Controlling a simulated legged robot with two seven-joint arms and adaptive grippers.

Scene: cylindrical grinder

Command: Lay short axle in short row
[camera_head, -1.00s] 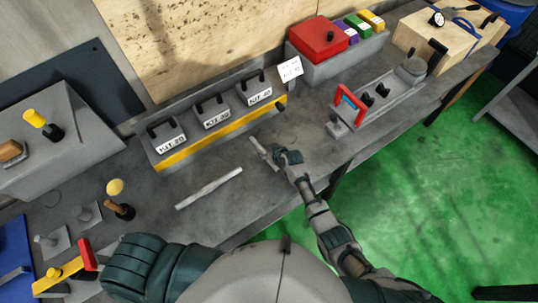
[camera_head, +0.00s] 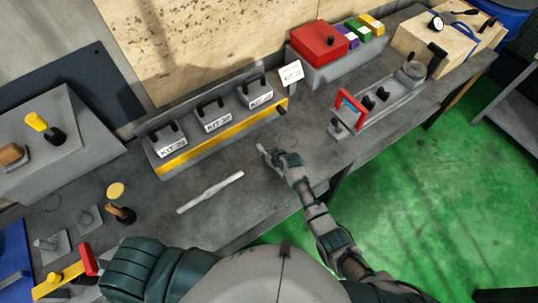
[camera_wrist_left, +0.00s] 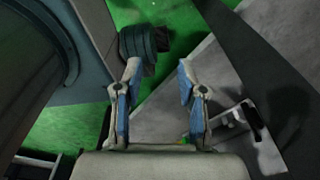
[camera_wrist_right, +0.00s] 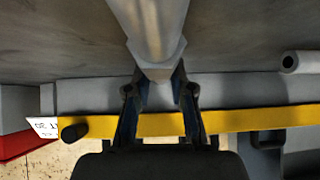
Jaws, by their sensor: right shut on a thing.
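My right gripper (camera_head: 276,157) is shut on a short grey axle (camera_wrist_right: 152,22), held above the bench between me and the kit rack. In the head view only a small end of this axle shows past the fingers. In the right wrist view it runs away from the fingertips (camera_wrist_right: 155,78) toward the picture's top. A longer pale axle (camera_head: 210,192) lies on the bench to the left; an axle end (camera_wrist_right: 300,62) shows in the right wrist view. My left gripper (camera_wrist_left: 157,85) is open and empty in the left wrist view. I cannot tell which place is the short row.
A rack with a yellow front strip (camera_head: 180,160) holds several labelled, handled kit blocks. Knobbed tools stand at left. Bench around the long axle is clear.

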